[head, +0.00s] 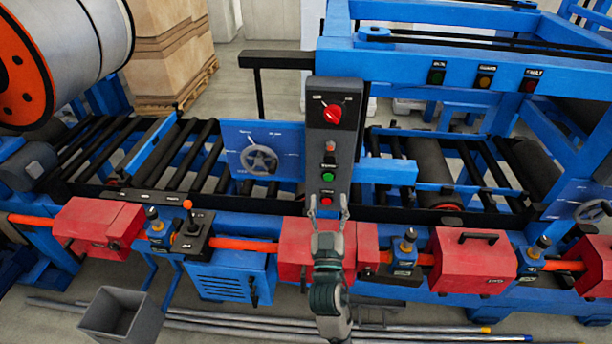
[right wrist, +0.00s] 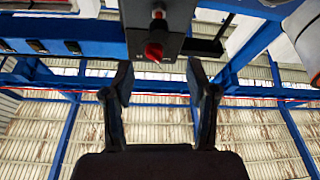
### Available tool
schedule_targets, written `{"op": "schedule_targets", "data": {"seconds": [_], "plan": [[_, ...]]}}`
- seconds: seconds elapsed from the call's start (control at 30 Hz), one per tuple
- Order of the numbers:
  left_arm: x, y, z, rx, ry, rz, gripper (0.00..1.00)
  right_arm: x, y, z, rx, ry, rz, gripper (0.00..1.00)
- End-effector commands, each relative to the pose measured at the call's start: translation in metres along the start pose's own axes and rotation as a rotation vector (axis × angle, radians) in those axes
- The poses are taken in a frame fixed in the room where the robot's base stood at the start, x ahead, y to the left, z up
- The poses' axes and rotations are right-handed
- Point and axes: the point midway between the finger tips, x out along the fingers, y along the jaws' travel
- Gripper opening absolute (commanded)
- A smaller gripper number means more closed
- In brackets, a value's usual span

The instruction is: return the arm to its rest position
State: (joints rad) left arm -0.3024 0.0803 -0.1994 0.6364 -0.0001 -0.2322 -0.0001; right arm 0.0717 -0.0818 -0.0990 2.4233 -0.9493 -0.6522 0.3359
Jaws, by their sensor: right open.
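My right gripper (head: 328,208) is in the lower middle of the head view, with my arm coming up from the bottom edge. Its fingers are spread and empty, just in front of the lower end of a dark control box (head: 319,165). I cannot tell whether a fingertip touches the box. The box has a red rotary knob (head: 332,113) at the top and small red and green buttons below. In the right wrist view, the two open fingers (right wrist: 160,80) point up toward the box, with a red knob (right wrist: 154,50) beyond the gap. My left gripper is out of view.
A blue machine with a roller conveyor (head: 190,150) runs across the scene. Red housings (head: 465,262) line its front. A grey bin (head: 122,316) and metal rods (head: 230,328) are on the floor. A large roll (head: 75,50) is at upper left.

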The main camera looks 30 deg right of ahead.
Motion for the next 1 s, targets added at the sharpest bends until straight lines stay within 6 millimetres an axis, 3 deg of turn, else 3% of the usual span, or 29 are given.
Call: {"op": "schedule_targets", "data": {"seconds": [0.2, 0.27, 0.37, 0.47, 0.5, 0.63, 0.8, 1.0], "plan": [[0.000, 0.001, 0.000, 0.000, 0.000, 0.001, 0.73, -0.002, -0.001, 0.008, -0.001, -0.027, -0.009, 0.58], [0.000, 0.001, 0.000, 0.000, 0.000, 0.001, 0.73, -0.008, -0.004, 0.025, -0.004, -0.081, -0.028, 0.58], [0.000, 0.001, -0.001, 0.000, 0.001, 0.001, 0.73, -0.030, -0.011, 0.075, -0.014, -0.250, -0.089, 0.58], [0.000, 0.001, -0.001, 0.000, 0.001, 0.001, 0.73, -0.073, -0.020, 0.141, -0.038, -0.494, -0.189, 0.58], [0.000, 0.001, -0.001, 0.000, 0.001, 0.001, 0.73, -0.096, -0.023, 0.166, -0.053, -0.599, -0.236, 0.58], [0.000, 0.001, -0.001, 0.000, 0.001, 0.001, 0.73, -0.175, -0.026, 0.229, -0.103, -0.905, -0.389, 0.58], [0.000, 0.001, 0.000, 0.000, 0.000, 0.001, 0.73, -0.267, -0.021, 0.269, -0.159, -1.198, -0.561, 0.58], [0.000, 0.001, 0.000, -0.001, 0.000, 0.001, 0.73, -0.358, -0.006, 0.284, -0.214, -1.464, -0.744, 0.58]]}}
